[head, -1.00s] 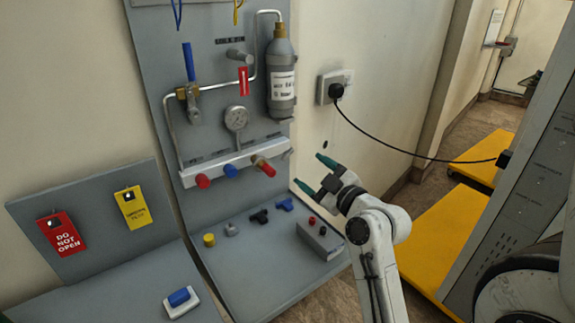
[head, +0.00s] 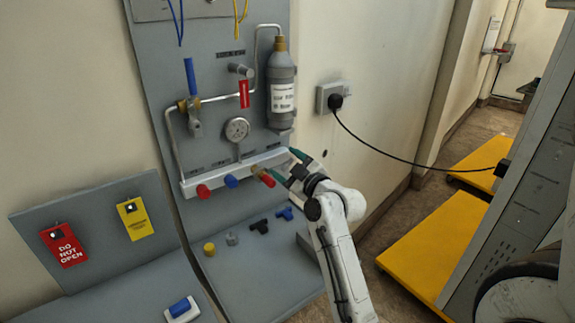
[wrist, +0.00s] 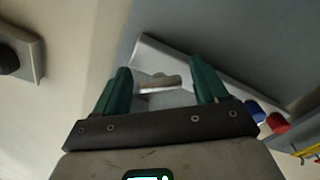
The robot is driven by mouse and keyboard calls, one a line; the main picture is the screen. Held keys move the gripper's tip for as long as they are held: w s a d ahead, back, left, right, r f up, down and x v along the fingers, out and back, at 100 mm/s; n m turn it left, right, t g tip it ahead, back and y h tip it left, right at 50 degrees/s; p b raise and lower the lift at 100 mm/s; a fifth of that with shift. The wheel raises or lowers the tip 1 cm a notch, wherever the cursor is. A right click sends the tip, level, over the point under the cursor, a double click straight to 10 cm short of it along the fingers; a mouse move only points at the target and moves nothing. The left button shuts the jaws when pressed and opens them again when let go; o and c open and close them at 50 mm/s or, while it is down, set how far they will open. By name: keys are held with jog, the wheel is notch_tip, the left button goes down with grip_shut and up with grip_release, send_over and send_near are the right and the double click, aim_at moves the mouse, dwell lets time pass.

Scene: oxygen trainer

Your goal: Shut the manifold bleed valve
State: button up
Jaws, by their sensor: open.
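The white manifold bar (head: 212,175) runs across the grey panel, with a red knob (head: 203,191), a blue knob (head: 231,181) and a second red knob (head: 267,179) on a brass fitting. My gripper (head: 287,164) is at the bar's right end, its green fingers open. In the wrist view a small silver lever (wrist: 160,85), which looks like the bleed valve handle, lies between the open fingers (wrist: 162,74). I cannot tell whether either finger touches it. In the head view this lever is hidden by my gripper.
A pressure gauge (head: 237,129), a blue-handled valve (head: 190,77) and a grey cylinder (head: 281,88) are above the bar. Small fittings lie on the grey shelf (head: 245,280) below. A wall socket (head: 330,97) with a black cable is to the right.

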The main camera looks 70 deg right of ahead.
jog(key=c, duration=1.1)
jog(key=shift+o, duration=0.2)
